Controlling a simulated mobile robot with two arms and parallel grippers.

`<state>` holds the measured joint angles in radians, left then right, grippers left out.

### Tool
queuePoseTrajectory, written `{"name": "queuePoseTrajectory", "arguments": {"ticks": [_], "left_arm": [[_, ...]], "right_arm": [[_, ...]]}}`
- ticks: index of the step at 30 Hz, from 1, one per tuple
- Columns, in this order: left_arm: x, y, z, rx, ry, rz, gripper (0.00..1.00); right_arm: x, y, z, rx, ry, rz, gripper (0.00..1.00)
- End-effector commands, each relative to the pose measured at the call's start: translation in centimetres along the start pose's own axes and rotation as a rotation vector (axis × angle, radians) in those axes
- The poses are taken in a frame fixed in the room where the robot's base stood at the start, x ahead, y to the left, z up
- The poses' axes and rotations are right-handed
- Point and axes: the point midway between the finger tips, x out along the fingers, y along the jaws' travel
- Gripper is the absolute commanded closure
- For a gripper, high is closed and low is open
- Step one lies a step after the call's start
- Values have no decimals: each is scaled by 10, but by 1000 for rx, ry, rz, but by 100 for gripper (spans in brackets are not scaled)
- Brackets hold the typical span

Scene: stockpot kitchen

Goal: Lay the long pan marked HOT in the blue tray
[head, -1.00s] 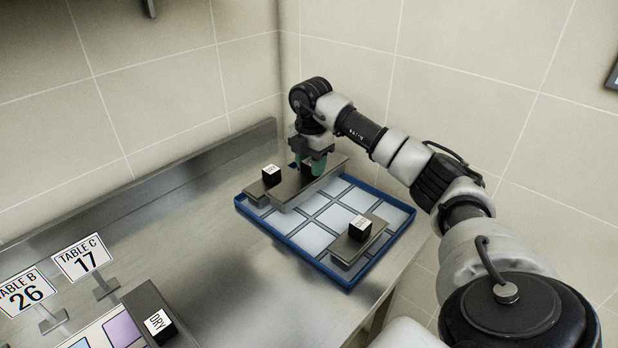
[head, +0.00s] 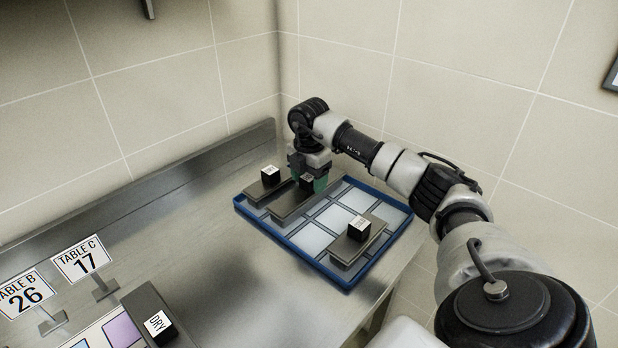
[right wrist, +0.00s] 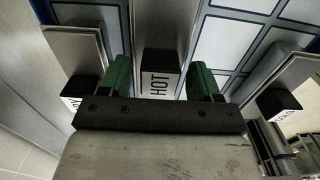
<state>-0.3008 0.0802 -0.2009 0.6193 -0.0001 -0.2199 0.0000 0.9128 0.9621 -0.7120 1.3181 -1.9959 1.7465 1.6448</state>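The long grey pan marked HOT (head: 287,207) lies in the blue-rimmed tray (head: 291,248), along its left part. In the right wrist view its label block reads HOT (right wrist: 160,78). My right gripper (right wrist: 160,82) has its green fingers on either side of that block, with a narrow gap at each side, so it looks open around it. In the head view the gripper (head: 308,185) is low over the pan and covers part of it. My left gripper is not in view.
A pan with a black block (head: 270,176) lies close left of the HOT pan in the tray. Another pan (head: 346,252) lies at the tray's front right. A DRY pan (head: 145,302) and table signs (head: 82,257) stand at left. Tiled walls close the corner behind.

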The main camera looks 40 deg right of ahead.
Motion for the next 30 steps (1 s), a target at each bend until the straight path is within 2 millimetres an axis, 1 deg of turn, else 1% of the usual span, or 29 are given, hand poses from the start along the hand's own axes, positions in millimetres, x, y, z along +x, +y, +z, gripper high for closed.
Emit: {"name": "queuePoseTrajectory", "arguments": {"ticks": [5, 8, 11, 21, 25, 27, 30], "left_arm": [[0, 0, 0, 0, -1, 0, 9], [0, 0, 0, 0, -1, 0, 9], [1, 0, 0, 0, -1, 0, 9], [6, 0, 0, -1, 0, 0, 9], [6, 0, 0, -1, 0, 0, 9], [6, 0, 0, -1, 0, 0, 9], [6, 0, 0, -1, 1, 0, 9]], "right_arm": [[-1, 0, 0, 0, 0, 0, 36], [-6, 0, 0, 0, 0, 3, 36], [-20, 1, 1, 0, -1, 5, 36], [-92, 1, 0, 0, -1, 5, 36], [-111, 1, 0, 1, 0, 3, 36], [-117, 1, 0, 0, 0, 2, 36], [-122, 0, 0, 0, 0, 1, 36]]}}
